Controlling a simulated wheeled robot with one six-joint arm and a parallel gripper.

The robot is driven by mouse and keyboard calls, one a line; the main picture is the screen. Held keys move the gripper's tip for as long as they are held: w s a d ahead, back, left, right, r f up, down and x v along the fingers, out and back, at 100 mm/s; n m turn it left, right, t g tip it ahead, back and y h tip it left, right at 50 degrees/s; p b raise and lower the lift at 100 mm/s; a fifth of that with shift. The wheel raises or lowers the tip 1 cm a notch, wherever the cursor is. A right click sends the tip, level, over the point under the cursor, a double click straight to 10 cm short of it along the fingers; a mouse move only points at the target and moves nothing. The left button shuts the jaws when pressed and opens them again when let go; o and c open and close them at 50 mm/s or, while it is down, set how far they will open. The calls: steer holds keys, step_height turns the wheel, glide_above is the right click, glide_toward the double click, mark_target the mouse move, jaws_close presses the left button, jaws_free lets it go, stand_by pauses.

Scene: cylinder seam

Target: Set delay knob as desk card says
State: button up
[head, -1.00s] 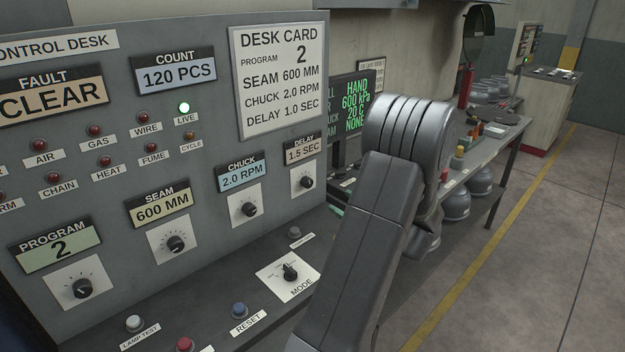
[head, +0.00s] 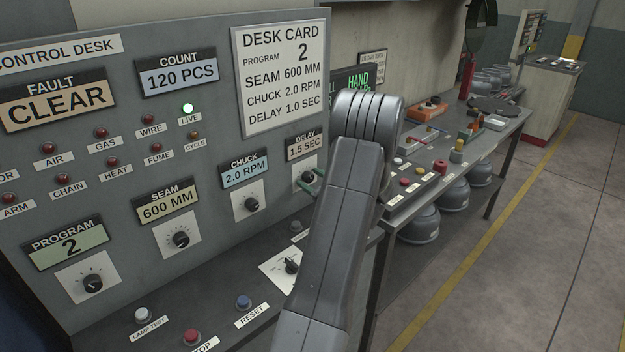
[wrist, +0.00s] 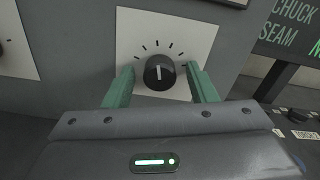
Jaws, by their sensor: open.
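The desk card (head: 283,80) on the panel reads program 2, seam 600 mm, chuck 2.0 rpm, delay 1.0 sec. The delay display (head: 305,147) reads 1.5 SEC. My gripper (wrist: 162,82) is open, with one green finger on each side of the knob and a visible gap on both sides. A green fingertip also shows in the head view, left of my arm.
The chuck knob (head: 252,203) is left of the delay knob, its display at 2.0 RPM. The seam knob (head: 181,240) and program knob (head: 93,283) are further left. The mode switch (head: 291,267) and buttons sit on the ledge below. A bench (head: 470,150) stands at right.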

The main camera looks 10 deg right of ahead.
steer(key=c, duration=1)
steer(key=shift+f+b, duration=0.2)
steer(key=shift+b, duration=0.45)
steer(key=shift+f+n+b, duration=0.15)
steer(key=shift+n+b, duration=0.45)
steer(key=shift+b, duration=0.5)
steer(key=n+b, duration=0.1)
steer(key=b, duration=0.1)
steer(key=shift+b, duration=0.4)
steer(key=n+b, duration=0.2)
steer(key=b, duration=0.3)
steer(key=shift+n, duration=0.4)
steer(key=shift+n+b, duration=0.3)
steer(key=shift+b, duration=0.3)
steer(key=shift+r, duration=0.3)
